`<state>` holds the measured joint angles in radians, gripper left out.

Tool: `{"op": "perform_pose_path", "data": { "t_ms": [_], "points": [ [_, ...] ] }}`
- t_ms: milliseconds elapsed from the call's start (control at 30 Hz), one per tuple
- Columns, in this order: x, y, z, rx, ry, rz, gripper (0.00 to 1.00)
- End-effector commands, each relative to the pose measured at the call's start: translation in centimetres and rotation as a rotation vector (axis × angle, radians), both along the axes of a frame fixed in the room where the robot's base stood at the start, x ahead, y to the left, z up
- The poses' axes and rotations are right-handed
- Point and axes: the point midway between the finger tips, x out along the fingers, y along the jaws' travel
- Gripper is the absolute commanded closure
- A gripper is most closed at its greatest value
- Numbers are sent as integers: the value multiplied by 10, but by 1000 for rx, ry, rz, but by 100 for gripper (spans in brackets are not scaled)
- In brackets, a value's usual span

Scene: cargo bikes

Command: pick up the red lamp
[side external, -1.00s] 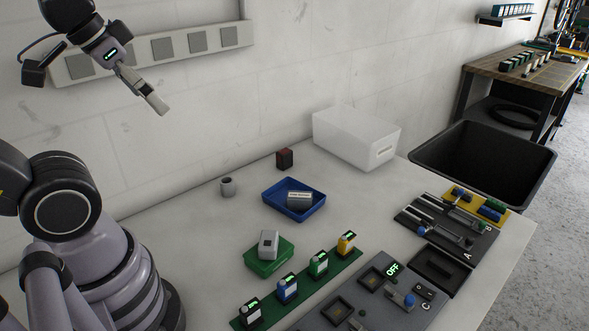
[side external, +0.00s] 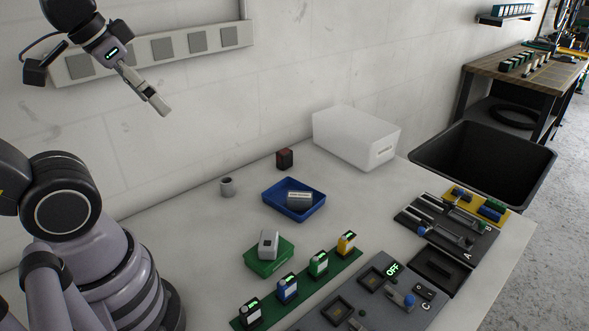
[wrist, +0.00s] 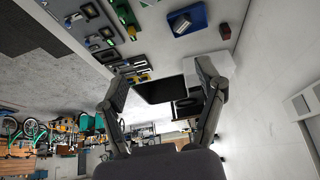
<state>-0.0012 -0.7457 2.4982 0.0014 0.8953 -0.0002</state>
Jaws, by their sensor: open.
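The red lamp (side external: 284,158) appears as a small dark red block standing on the white table, near the wall and behind the blue tray (side external: 293,203). In the wrist view a small dark block, likely the same lamp (wrist: 225,31), is near the top, beside the blue tray (wrist: 188,20). My gripper (side external: 157,104) is high above the table at the upper left, well away from the lamp. In the wrist view its two fingers (wrist: 160,80) are spread apart with nothing between them.
A grey cup (side external: 227,186) stands left of the tray. A white box (side external: 357,137) is to the lamp's right. A green tray (side external: 268,262) with a grey block and a row of small bottles are in front. A black bin (side external: 483,160) stands beyond the table.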

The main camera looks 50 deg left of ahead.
Motion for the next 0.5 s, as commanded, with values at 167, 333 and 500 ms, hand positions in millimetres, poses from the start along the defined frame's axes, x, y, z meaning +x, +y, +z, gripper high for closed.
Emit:
{"op": "perform_pose_path", "data": {
  "t_ms": [167, 333, 500],
  "points": [
    [46, 13, 8, 32, -37, 38, 30],
    [144, 48, 10, 96, -129, 87, 30],
    [242, 93, -15, 148, -229, 107, 30]
  ]
}}
